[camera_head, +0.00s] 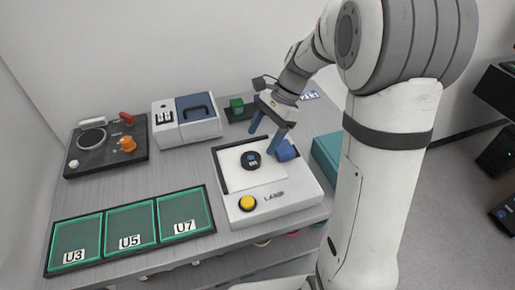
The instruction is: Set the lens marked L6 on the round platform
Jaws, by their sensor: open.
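My gripper (262,142) is open, with its two blue fingers pointing down over the white instrument (292,204). Nothing shows between the fingers. Just below and left of the fingertips, a small black round piece (251,160) with a bluish centre and a pale mark sits on the instrument's white plate. I cannot tell whether it is the round platform, the lens, or one on the other. Its mark is too small to read, and no L6 label is legible.
A yellow button (247,203) is at the instrument's front. Green trays U3 (76,240), U5 (130,222) and U7 (184,207) lie front left, looking empty. A black control panel (107,148), a white-and-blue box (187,121) and a green block (237,106) stand behind. A teal box (326,153) is right.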

